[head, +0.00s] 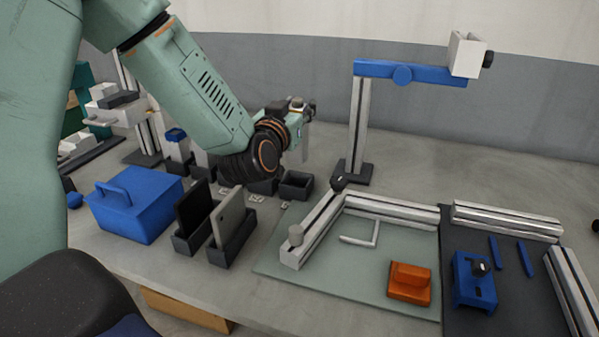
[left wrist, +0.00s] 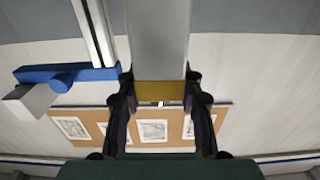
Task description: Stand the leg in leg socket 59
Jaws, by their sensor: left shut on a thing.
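My left gripper (head: 304,112) is raised above the bench, past the dark sockets. In the left wrist view the gripper (left wrist: 159,92) is shut on a grey leg (left wrist: 158,42) with a yellow-brown band at the gripped part. In the head view part of the leg (head: 304,143) hangs down from the gripper, apart from the bench. A dark open socket (head: 296,186) stands below and is empty as far as I see. Another dark socket (head: 264,187) is partly hidden by my arm. Small number tags (head: 255,198) lie in front, too small to read. My right gripper is out of view.
Two dark holders with upright plates (head: 232,222) and a blue box (head: 135,205) stand left of the sockets. A post with a blue arm (head: 400,71) rises behind at right. A green mat (head: 340,283) bears metal rails and an orange block (head: 409,284).

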